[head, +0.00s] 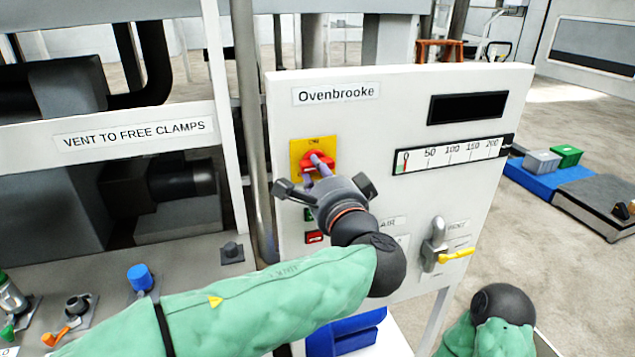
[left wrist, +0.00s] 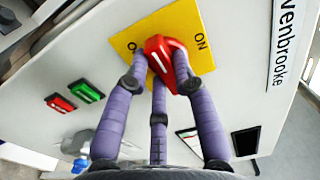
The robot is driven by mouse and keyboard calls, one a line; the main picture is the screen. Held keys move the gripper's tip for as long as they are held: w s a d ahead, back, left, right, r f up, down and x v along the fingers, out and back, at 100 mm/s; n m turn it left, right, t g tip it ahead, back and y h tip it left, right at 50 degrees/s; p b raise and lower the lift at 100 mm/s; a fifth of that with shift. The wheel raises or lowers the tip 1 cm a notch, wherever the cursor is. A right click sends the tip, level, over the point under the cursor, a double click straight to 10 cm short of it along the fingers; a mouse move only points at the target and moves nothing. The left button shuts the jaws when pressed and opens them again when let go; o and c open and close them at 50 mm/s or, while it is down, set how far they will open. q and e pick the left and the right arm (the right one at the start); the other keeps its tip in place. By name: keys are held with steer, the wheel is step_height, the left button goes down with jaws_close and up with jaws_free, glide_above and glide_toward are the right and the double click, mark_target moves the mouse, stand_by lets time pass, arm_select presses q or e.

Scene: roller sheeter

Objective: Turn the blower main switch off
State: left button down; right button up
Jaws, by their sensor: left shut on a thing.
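The blower main switch is a red rotary knob (head: 316,160) on a yellow plate (head: 300,147) at the upper left of the white "Ovenbrooke" panel. My left gripper (head: 318,168) reaches it from the front, its purple fingers shut on the knob. In the left wrist view the fingers (left wrist: 168,70) close around the red knob (left wrist: 165,52), which carries a white mark. On the yellow plate (left wrist: 125,42) there, "ON" reads at the right and a partly hidden word starting with O at the left. My right gripper is out of view.
Below the switch are a green button (left wrist: 85,92) and a red button (left wrist: 59,103). A grey lever with a yellow handle (head: 457,256) sits at the panel's lower right. A gauge (head: 452,154) and dark display (head: 467,108) are above. A vertical pipe (head: 247,120) runs left of the panel.

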arm_select(q)
steer(key=shift+f, duration=0.1)
stand_by(0.3)
steer(key=c, duration=1)
jaws_free()
steer(key=v, duration=1.2)
